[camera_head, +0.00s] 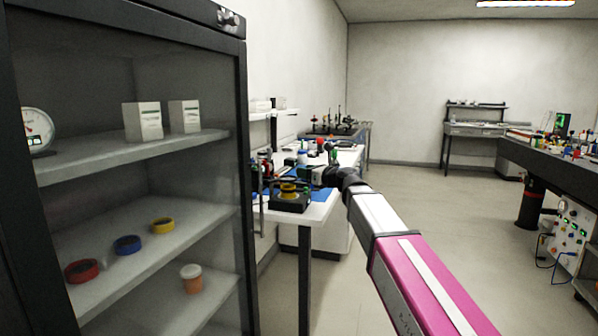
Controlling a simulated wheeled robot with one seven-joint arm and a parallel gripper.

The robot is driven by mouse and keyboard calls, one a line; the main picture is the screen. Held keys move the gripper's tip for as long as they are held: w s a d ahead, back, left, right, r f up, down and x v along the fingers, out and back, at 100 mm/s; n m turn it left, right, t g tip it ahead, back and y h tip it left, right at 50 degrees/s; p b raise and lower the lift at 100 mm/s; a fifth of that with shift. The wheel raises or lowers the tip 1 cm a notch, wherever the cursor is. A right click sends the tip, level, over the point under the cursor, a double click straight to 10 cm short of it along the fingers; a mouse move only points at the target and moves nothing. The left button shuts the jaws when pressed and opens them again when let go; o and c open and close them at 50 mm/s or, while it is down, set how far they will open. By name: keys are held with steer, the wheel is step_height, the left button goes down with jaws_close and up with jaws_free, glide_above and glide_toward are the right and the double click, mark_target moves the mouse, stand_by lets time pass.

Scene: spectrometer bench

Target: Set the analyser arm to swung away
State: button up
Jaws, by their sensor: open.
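My arm reaches from the lower right to the white bench (318,211) along the left wall. My gripper (308,174) is open above the near part of this bench, small and dark among the equipment there. A black block with a yellow ring-shaped part (288,188) stands at the bench's near end, just below and left of my gripper. I cannot pick out the analyser arm for certain among the small dark parts here. My wrist and gripper hide some of the bench behind them. I cannot tell whether the gripper touches anything.
A dark-framed glass cabinet (246,150) stands close on the left, with tape rolls and boxes inside. A wall shelf (273,113) hangs above the bench. A long dark bench (560,160) with instruments stands at the right. The floor (430,220) between is clear.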

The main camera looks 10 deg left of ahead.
steer(key=shift+x, duration=1.95)
steer(key=shift+c, duration=0.2)
jaws_close()
